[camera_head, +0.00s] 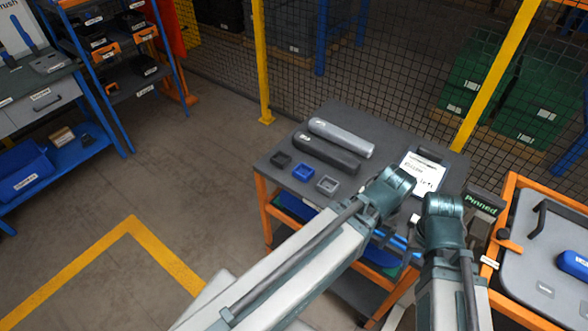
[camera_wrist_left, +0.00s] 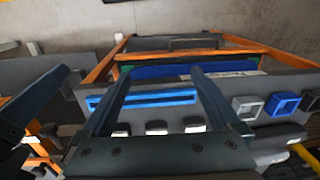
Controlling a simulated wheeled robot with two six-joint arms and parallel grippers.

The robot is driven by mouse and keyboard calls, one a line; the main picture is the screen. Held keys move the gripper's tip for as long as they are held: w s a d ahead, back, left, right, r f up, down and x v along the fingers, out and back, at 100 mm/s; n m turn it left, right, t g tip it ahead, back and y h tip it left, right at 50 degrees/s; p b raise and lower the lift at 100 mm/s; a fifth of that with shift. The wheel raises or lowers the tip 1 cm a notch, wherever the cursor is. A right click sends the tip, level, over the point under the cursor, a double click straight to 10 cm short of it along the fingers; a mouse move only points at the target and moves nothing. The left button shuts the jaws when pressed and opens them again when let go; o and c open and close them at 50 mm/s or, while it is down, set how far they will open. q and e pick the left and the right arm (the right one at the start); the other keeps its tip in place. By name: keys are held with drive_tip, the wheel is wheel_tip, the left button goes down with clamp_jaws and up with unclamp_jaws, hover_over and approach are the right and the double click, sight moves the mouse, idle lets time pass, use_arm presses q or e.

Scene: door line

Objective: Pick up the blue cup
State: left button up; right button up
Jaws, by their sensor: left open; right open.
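The blue cup (camera_head: 303,172) is a small square open cup on the dark grey cart top (camera_head: 290,140), between a black cup (camera_head: 280,159) and a grey cup (camera_head: 327,184). In the left wrist view the blue cup (camera_wrist_left: 283,104) is at the right, outside my left gripper's fingers. My left gripper (camera_wrist_left: 161,72) is open, with nothing seen held between its fingers. In the head view my left wrist hides its fingers, right of the cups. My right gripper (camera_head: 441,206) is farther right, over the cart's right side; its fingertips are not clear there.
A grey cylinder (camera_head: 341,137) and a black one (camera_head: 326,154) lie behind the cups. A white sheet (camera_head: 422,171) stands at the cart's right. A mesh fence with yellow posts (camera_head: 261,60) is behind. An orange-framed cart (camera_head: 510,200) stands at right; floor at left is clear.

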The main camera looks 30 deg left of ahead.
use_arm(q)
drive_tip(key=w+a+r+n+t+h+p, duration=0.1)
drive_tip(key=w+a+n, duration=0.3)
drive_tip(key=a+n, duration=0.4)
drive_tip(key=w+a+r+n+t+p, duration=0.1)
drive_tip(key=w+a+r+n, duration=0.3)
drive_tip(key=n, duration=0.6)
drive_tip(key=n+t+b, duration=0.3)
drive_tip(key=n+b, duration=0.3)
drive_tip(key=n, duration=1.1)
hover_over(305, 172)
drive_tip(key=s, duration=0.3)
drive_tip(key=f, duration=0.7)
drive_tip(key=shift+s+d, duration=0.15)
drive_tip(key=shift+s, duration=0.05)
drive_tip(key=shift+n, duration=0.3)
drive_tip(key=b+x, duration=0.2)
drive_tip(key=x, duration=0.1)
drive_tip(key=b+x, duration=0.2)
drive_tip(key=b, duration=0.1)
drive_tip(key=shift+w+a+f, duration=0.15)
drive_tip(key=shift+a+f, duration=0.1)
drive_tip(key=shift+f, duration=0.1)
drive_tip(key=shift+r, duration=0.1)
drive_tip(key=shift+c, duration=0.3)
drive_tip(key=c, duration=1.2)
